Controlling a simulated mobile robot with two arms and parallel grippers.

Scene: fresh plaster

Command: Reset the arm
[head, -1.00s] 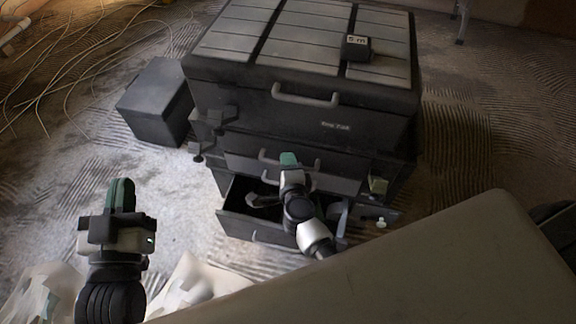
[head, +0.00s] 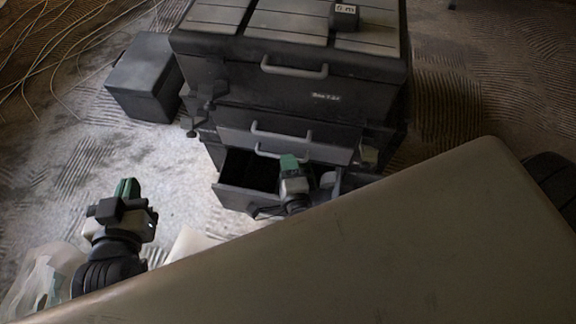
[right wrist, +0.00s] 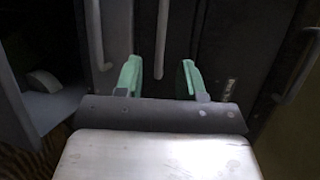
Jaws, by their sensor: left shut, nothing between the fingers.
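My left gripper (head: 127,189) is at the lower left of the head view, over the pale floor. Its green fingers are together with nothing between them. My right gripper (head: 289,162) is in front of the dark tool chest (head: 290,92), beside the open lower drawer (head: 235,197). In the right wrist view my right gripper (right wrist: 159,80) shows its two green fingers apart, with no object between them. Dark drawer fronts with pale handles lie beyond the fingers. Part of my right arm is hidden in the head view.
A small black block marked "5 m" (head: 345,16) sits on the chest's lid. A dark grey box (head: 145,78) stands on the floor left of the chest. Pale loose cables (head: 50,45) lie at the upper left. Crumpled translucent plastic (head: 45,280) lies at the lower left.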

